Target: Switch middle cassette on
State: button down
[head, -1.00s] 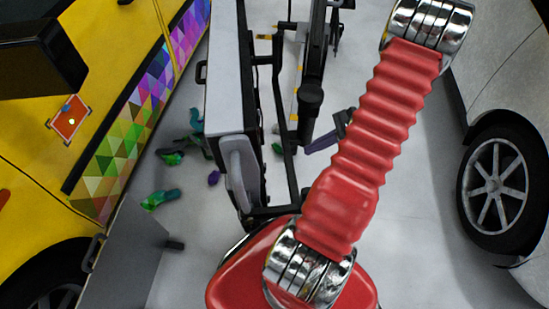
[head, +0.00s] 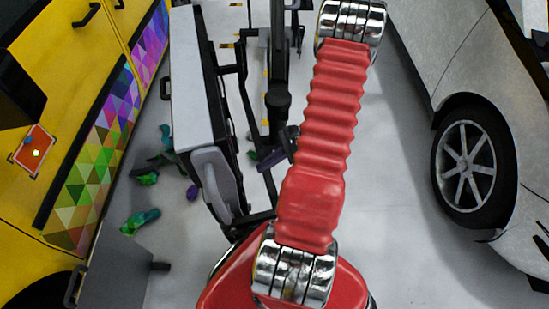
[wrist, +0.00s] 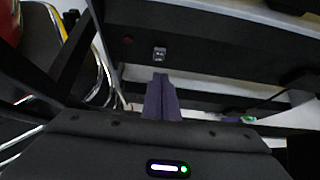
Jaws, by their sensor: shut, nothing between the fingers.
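In the wrist view my gripper (wrist: 161,88) has purple fingers closed together with nothing between them. Above the fingertips is a dark panel (wrist: 220,55) with a small grey rocker switch (wrist: 159,53) and a dark red round spot (wrist: 127,41) left of it. The fingertips look apart from the switch. I cannot tell the switch's position, nor which cassette this panel belongs to. In the head view a long grey-white housing (head: 195,100) on a black frame stands left of my arm. The purple fingers (head: 271,160) show partly behind the arm and frame.
A yellow vehicle (head: 85,65) with a coloured triangle wrap stands at the left. A silver car (head: 450,60) stands at the right. Crumpled coloured scraps (head: 140,221) lie on the floor. Black frame bars (head: 238,110) are close to my arm. Floor between arm and silver car is clear.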

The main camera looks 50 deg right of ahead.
aim_at(242, 177)
jog(key=w+a, duration=0.2)
jog(key=a, duration=0.1)
jog(key=shift+w+a+r, duration=0.1)
jog(key=shift+w+a, duration=0.15)
jog(key=shift+w, duration=0.05)
dwell(0.3)
